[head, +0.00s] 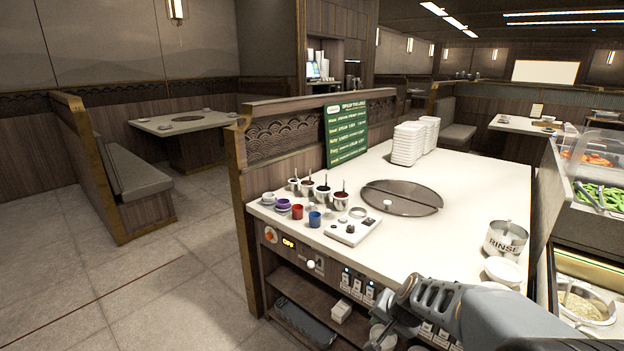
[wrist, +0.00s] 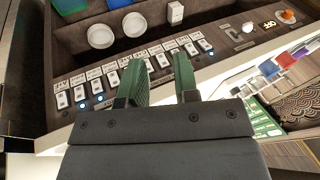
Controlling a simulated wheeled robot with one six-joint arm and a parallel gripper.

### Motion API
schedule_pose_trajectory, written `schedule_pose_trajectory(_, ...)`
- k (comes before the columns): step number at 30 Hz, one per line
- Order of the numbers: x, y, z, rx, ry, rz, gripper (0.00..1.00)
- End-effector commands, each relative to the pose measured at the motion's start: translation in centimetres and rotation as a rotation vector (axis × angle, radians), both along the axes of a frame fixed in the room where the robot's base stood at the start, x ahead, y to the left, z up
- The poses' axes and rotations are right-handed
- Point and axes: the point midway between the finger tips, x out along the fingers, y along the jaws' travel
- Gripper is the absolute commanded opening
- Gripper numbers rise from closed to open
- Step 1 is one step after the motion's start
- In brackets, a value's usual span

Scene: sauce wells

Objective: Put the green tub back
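I see no thing that is clearly the green tub in the head view. In the wrist view, a green shape (wrist: 95,18) beside blue ones shows at the top left edge, partly cut off; I cannot tell if it is the tub. My gripper (wrist: 160,66) has its two dark green fingers apart, with nothing visible between them. It is in front of the counter's row of labelled switches. In the head view my gripper (head: 385,330) is low at the counter's front side. A red cup (head: 297,211) and a blue cup (head: 315,219) stand on the counter's left corner.
Dark sauce pots (head: 322,193), a purple cup (head: 283,205) and a pale panel with round wells (head: 353,226) are near the cups. White bowls (wrist: 133,24) and a white box (wrist: 174,12) sit on the lower shelf.

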Motion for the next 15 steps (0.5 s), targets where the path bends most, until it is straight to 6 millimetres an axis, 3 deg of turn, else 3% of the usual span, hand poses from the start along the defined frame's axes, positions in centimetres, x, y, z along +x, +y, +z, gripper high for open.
schedule_pose_trajectory(1, -1.8, 0.8, 4.4, -0.039, -0.010, 0.087, 0.28)
schedule_pose_trajectory(6, -7.5, 1.6, 11.0, -0.193, 0.004, 0.325, 0.28)
schedule_pose_trajectory(10, -10.7, 1.3, 13.8, -0.292, 0.019, 0.433, 0.28)
schedule_pose_trajectory(15, -13.0, 0.8, 15.6, -0.372, 0.034, 0.501, 0.24)
